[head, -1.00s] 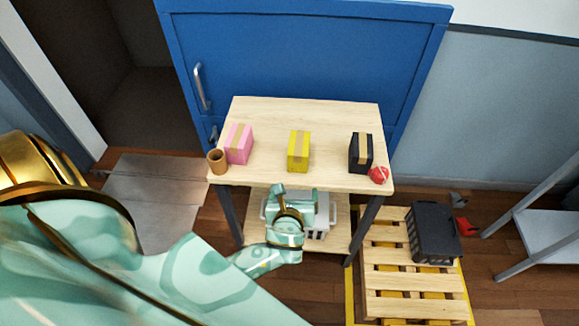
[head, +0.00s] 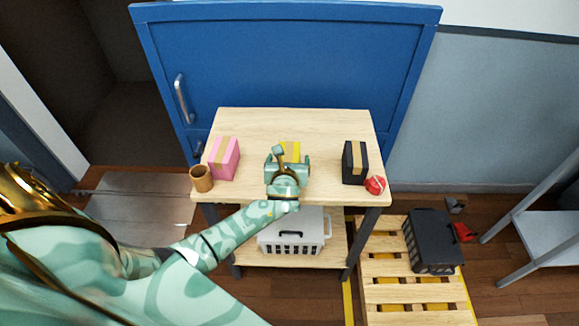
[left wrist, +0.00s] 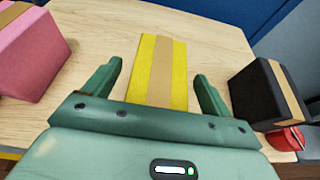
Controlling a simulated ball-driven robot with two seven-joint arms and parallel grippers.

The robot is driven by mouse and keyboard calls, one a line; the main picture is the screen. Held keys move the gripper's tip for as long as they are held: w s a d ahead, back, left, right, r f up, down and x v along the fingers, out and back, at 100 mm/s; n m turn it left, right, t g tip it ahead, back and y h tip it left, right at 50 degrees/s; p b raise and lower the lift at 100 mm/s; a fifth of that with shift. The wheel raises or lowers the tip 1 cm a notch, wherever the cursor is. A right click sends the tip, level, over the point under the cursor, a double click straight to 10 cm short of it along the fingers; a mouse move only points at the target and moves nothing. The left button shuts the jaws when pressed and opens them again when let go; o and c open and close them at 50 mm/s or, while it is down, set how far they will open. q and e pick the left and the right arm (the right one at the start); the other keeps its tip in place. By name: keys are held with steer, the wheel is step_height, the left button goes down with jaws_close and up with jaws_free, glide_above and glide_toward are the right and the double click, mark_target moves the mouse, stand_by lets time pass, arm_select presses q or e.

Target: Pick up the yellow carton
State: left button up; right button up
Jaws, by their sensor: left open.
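The yellow carton (head: 291,147) with a tan tape strip stands on the wooden table, mostly hidden behind my left gripper in the head view. In the left wrist view the yellow carton (left wrist: 145,70) lies ahead, between the two fingers. My left gripper (head: 287,160) is open, with one finger on each side of the carton's near end; in the left wrist view the gripper (left wrist: 158,85) shows a gap on both sides and nothing held. My right gripper is not in view.
On the table (head: 255,120), a pink carton (head: 223,158) and brown cup (head: 201,179) stand left; a black carton (head: 354,163) and red ball-like item (head: 375,185) stand right. A white crate (head: 293,235) sits on the lower shelf. A pallet (head: 385,285) holds a black crate (head: 433,240).

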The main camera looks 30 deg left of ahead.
arm_select(q)
steer(key=shift+w+a+f, duration=0.25)
steer(key=shift+w, duration=0.2)
steer(key=shift+r, duration=0.1)
steer(key=shift+c, duration=0.7)
steer(key=c, duration=1)
steer(key=shift+c, duration=0.7)
steer(key=shift+r, duration=0.15)
